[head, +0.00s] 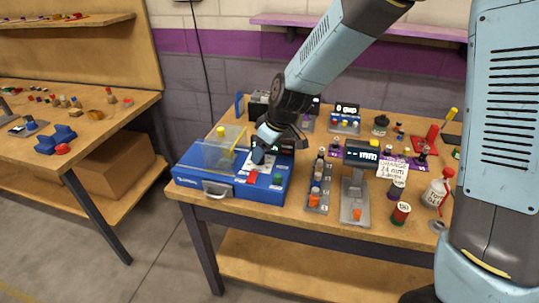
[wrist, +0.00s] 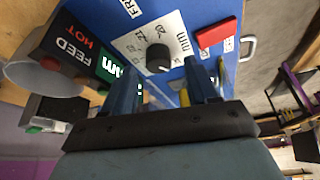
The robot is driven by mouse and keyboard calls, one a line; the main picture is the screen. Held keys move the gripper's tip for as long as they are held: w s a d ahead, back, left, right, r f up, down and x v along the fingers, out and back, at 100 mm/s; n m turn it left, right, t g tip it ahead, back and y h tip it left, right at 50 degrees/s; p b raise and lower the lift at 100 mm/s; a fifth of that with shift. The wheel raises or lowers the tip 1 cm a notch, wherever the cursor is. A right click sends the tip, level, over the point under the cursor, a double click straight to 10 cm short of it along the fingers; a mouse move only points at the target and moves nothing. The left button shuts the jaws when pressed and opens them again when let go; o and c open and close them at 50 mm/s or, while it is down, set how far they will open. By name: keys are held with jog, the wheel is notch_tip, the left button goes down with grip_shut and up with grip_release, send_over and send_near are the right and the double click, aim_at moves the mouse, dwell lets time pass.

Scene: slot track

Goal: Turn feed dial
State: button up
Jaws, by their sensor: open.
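The feed dial (wrist: 158,58) is a black round knob on a white plate (wrist: 131,45) with numbers around 20 and "mm", in the wrist view. The plate sits on the blue machine (head: 190,187), where it shows in the head view (head: 262,158) under my gripper. My gripper (wrist: 160,67) is open. Its two blue fingers appear to either side of the knob, with the knob framed in the gap beyond the fingertips. I cannot tell how far the tips are from it. In the head view my gripper (head: 265,140) hides the knob.
A red block (wrist: 215,33) lies beside the plate, and a "FEED HOT" label (wrist: 65,55) with a green display (wrist: 108,66) is on the other side. A clear guard (head: 222,150) stands left on the machine. A grey stand (head: 354,190) and several bottles crowd the bench's right.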

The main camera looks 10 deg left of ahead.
jog(key=shift+x, duration=1.05)
